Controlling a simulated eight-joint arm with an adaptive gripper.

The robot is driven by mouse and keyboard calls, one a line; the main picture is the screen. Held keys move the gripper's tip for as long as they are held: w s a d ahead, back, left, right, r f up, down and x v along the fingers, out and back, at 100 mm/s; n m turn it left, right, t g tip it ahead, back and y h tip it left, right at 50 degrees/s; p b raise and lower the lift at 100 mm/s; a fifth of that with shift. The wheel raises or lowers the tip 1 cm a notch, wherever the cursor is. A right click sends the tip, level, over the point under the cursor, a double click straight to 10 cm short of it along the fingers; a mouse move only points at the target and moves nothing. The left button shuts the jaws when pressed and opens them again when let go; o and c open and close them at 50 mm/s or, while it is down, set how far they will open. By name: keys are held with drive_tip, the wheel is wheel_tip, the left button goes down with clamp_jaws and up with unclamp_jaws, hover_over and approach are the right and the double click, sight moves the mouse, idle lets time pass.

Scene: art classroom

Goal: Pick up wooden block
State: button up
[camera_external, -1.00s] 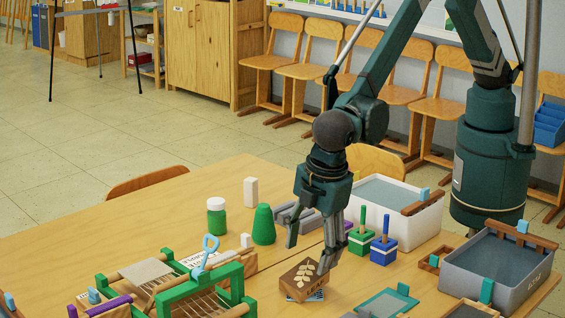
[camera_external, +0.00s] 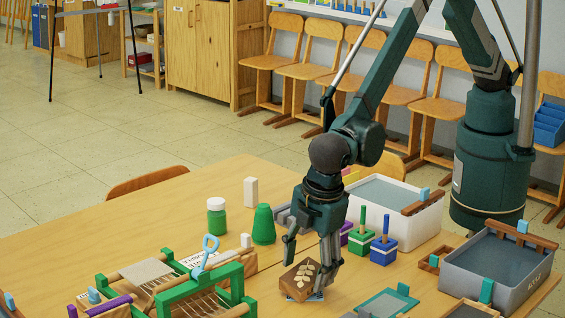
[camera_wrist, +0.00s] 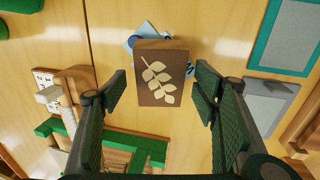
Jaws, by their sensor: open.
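The wooden block (camera_external: 300,281) is brown with a pale leaf pattern on its top. It lies on a small light-blue piece (camera_external: 315,296) on the table. In the wrist view the block (camera_wrist: 161,78) sits between my fingers, toward the far side, with clear gaps on both sides. My gripper (camera_external: 307,263) is open and points down, with one finger on each side of the block in the outside view. In the wrist view my gripper (camera_wrist: 160,87) shows two spread fingers, and nothing is held. I cannot tell whether a finger touches the block.
A green-framed loom (camera_external: 205,291) stands left of the block. A green cone (camera_external: 263,225) and a green jar (camera_external: 216,219) stand behind. Green and blue peg blocks (camera_external: 383,251), a white tub (camera_external: 425,223) and a grey tub (camera_external: 500,272) are to the right.

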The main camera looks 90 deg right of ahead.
sight(306, 273)
drive_tip(key=shift+w+d+f, duration=0.15)
drive_tip(key=shift+f, duration=0.9)
drive_tip(key=shift+c, duration=0.6)
drive_tip(key=c, duration=1)
drive_tip(key=shift+r, duration=0.15)
drive_tip(key=shift+r+p, duration=0.55)
drive_tip(key=shift+r, duration=4.35)
